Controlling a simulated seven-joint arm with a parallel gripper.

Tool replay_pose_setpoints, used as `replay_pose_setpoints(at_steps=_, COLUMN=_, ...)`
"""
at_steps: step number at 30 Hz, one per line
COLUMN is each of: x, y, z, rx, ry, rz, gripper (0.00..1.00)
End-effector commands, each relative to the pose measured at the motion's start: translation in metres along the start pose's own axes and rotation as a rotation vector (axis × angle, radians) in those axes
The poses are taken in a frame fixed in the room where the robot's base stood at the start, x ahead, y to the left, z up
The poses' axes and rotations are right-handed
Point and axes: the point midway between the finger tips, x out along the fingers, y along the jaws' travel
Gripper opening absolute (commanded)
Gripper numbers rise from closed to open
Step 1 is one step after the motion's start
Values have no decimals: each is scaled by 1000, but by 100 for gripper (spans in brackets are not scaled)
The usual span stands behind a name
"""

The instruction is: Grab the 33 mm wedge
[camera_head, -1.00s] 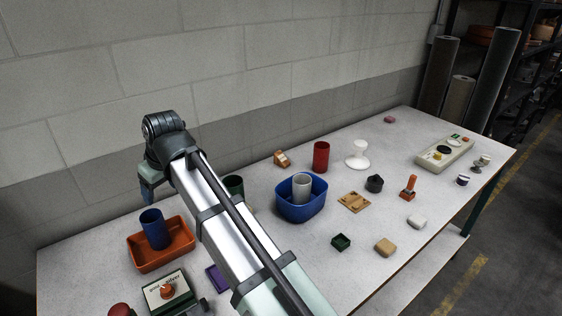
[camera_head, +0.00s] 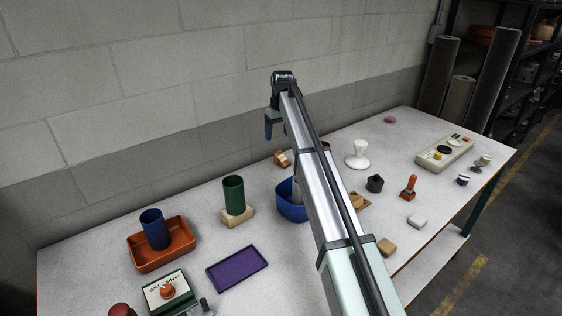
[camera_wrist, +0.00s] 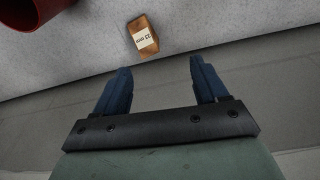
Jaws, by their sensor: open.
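The wedge is a small orange-brown block (camera_head: 282,158) with a white label, lying near the wall side of the table in the head view. In the wrist view the wedge (camera_wrist: 143,36) shows its label, which seems to read 33 mm, and it sits beyond the fingertips, roughly centred between them. My gripper (camera_head: 274,130) hangs above and slightly left of the wedge in the head view. Its two blue fingers (camera_wrist: 158,75) are apart in the wrist view with nothing between them.
A red cylinder (camera_wrist: 50,8) stands close to the wedge in the wrist view. The wall (camera_head: 235,140) runs behind the table. A blue tub (camera_head: 288,208) is partly hidden by my arm. A green cylinder (camera_head: 233,194) stands on a beige base to the left.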

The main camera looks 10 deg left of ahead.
Motion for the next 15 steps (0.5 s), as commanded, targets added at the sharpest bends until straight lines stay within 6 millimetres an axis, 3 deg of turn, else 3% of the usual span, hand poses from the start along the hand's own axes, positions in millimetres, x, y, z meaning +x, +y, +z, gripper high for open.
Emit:
replay_pose_setpoints(at_steps=1, x=2, y=10, z=-23, rx=-19, ry=-19, rz=0, gripper=72)
replay_pose_setpoints(at_steps=6, x=1, y=24, z=-52, rx=-101, ry=-83, rz=0, gripper=72)
replay_pose_setpoints(at_steps=15, x=-2, y=24, z=-42, rx=-265, ry=-164, rz=-25, gripper=72)
